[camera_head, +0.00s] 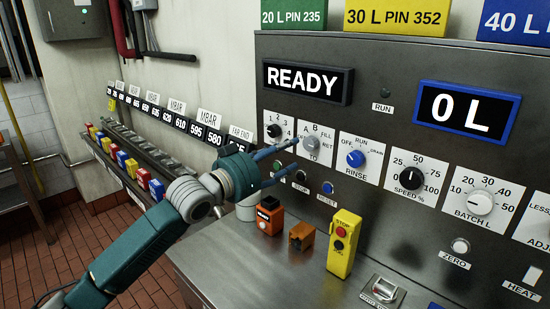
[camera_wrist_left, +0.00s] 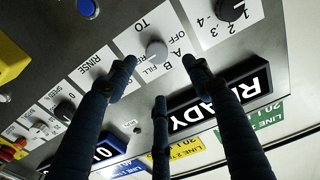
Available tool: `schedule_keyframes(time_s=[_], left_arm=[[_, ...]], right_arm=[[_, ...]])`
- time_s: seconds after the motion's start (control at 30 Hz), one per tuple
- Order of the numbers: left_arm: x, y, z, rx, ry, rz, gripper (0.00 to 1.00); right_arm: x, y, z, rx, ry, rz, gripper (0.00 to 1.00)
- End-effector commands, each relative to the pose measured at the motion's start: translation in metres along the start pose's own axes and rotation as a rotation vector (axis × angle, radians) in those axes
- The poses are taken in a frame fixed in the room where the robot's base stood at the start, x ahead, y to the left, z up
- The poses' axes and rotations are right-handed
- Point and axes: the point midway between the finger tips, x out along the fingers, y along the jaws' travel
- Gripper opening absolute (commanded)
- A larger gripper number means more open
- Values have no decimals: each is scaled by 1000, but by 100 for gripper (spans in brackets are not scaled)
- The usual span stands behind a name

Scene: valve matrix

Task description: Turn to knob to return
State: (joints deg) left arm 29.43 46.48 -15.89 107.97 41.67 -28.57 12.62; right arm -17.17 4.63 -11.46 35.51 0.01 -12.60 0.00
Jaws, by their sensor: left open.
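The TO knob (camera_head: 311,143) is a small grey knob on a white label plate on the steel panel, with A, B, FILL and RET marked around it. In the left wrist view the TO knob (camera_wrist_left: 156,50) lies between the spread dark fingers, and one finger hides part of the RET marking. I cannot tell which marking it points to. My left gripper (camera_head: 296,154) is open just in front of the plate, its fingertips around the knob; contact is not clear. My right gripper is not in view.
A black selector knob (camera_head: 274,131) is left of the TO plate, and the blue RINSE knob (camera_head: 355,158) is close on its right. Push buttons sit below. A yellow stop box (camera_head: 344,243) and orange blocks (camera_head: 270,217) stand on the steel ledge under the panel.

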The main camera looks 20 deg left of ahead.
Motion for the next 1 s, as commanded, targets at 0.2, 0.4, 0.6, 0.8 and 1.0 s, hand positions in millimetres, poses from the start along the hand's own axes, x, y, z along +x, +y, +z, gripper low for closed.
schedule_keyframes(time_s=[0.2,0.4,0.6,0.8,1.0], left_arm=[[-30,0,0,0,1,0,51],[-36,0,-2,0,3,1,51],[-36,0,-1,0,3,0,51],[-36,0,-2,0,3,0,51],[-36,-1,-33,0,3,0,51]], right_arm=[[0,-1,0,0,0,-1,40],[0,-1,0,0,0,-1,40],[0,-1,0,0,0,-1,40],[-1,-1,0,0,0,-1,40],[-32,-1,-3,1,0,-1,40]])
